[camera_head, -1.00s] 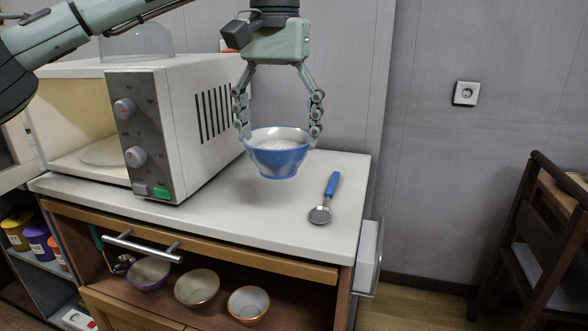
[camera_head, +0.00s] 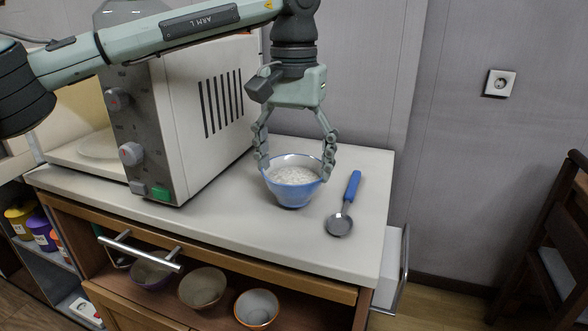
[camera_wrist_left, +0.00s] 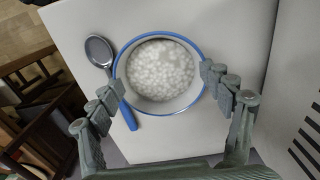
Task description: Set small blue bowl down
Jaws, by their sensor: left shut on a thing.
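The small blue bowl (camera_head: 292,190) holds white grainy contents and is upright, low at the countertop (camera_head: 240,222) between the microwave and a spoon. I cannot tell for sure whether its base touches the top. My left gripper (camera_head: 296,165) comes down from above and is shut on the bowl, with a finger on each side of its rim. In the left wrist view the bowl (camera_wrist_left: 160,108) sits between the two fingers (camera_wrist_left: 160,88), and its white contents fill the inside. My right gripper is in neither view.
A spoon with a blue handle (camera_head: 352,187) lies just right of the bowl. The microwave (camera_head: 205,120) stands to the left. Several bowls, one with an orange rim (camera_head: 256,308), sit on the shelf below. The counter front is clear.

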